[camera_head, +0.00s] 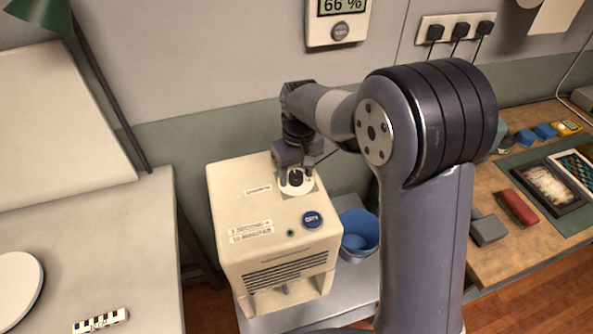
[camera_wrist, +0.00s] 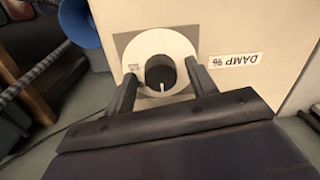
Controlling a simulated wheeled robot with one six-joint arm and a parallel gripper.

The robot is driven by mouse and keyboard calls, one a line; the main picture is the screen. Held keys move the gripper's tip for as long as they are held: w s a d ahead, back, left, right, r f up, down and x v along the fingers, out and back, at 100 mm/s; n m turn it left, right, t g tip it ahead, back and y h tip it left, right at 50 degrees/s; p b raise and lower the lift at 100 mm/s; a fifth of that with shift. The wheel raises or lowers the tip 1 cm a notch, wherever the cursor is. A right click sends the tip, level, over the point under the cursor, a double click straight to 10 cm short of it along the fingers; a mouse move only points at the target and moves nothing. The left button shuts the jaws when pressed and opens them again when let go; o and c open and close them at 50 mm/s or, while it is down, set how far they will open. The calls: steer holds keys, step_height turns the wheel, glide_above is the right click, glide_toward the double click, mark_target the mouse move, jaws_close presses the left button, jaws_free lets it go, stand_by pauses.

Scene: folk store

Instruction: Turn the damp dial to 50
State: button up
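The damp dial is a dark round knob (camera_wrist: 160,72) on a white disc with a grey square behind it. A short white pointer mark on the knob points toward the bottom of the wrist view. A "DAMP %" label (camera_wrist: 236,60) is beside it, upside down. In the head view the dial (camera_head: 296,178) is on top of a cream machine (camera_head: 235,195), partly hidden by my gripper (camera_head: 298,164). In the wrist view my gripper (camera_wrist: 160,71) is open, with one finger on each side of the knob and a visible gap at both.
A wall display (camera_head: 340,8) reads 66 %. A blue bucket (camera_head: 357,242) stands right of the machine. A bench (camera_head: 530,245) with several items is at right.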

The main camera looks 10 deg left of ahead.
steer(key=c, duration=0.9)
steer(key=shift+m, duration=0.3)
steer(key=m, duration=0.9)
steer(key=shift+s+t+p, duration=0.1)
steer(key=shift+t+p, duration=0.2)
steer(key=shift+p, duration=0.1)
steer(key=o, duration=1)
steer(key=shift+c, duration=0.2)
